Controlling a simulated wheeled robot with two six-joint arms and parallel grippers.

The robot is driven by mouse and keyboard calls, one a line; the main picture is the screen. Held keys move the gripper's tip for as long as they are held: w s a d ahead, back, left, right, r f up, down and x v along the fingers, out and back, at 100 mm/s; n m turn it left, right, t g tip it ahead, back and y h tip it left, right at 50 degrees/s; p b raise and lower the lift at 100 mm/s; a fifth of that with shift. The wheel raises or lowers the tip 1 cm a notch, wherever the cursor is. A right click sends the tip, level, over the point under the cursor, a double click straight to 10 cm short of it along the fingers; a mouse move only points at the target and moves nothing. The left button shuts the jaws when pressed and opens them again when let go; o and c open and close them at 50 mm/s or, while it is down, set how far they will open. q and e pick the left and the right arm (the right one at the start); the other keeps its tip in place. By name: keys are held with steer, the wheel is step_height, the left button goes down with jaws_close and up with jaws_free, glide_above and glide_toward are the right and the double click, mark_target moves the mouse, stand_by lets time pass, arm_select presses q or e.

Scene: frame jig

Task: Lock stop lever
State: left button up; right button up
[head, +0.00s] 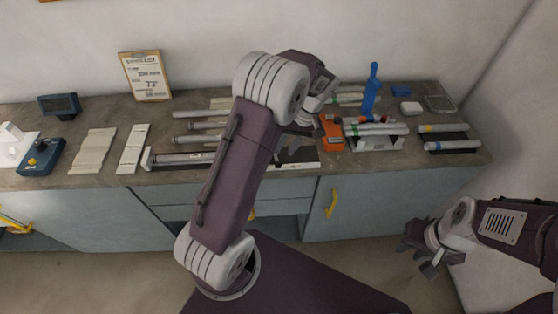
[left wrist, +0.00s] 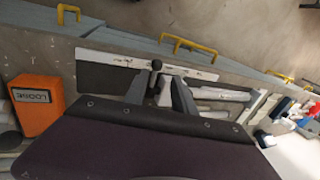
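The stop lever shows in the left wrist view as a short dark stem with a round black knob (left wrist: 157,65), beside a pale rail (left wrist: 120,60). My left gripper (left wrist: 160,92) is open, with one grey finger on each side of the lever; I cannot tell whether either touches it. In the head view my left gripper (head: 292,140) is over the front of the bench, and my arm hides the middle of the jig rail (head: 185,158) and the lever. My right gripper (head: 424,256) is open and empty, off to the right in front of the cabinet.
An orange box (head: 331,132), labelled LOOSE in the wrist view (left wrist: 38,104), stands close to the left gripper. Tubes on a white rack (head: 376,142) and a blue upright tool (head: 371,90) are to the right. Pale strips (head: 132,148) and a blue box (head: 40,157) lie left.

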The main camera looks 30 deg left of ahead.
mark_target(279, 162)
arm_select(q)
steer(key=x, duration=0.5)
steer(key=p+x, duration=0.1)
steer(key=x, duration=0.1)
steer(key=shift+w+f, duration=0.35)
steer(key=shift+s+f, duration=0.2)
steer(key=shift+w, duration=0.1)
jaws_close()
stand_by(0.6)
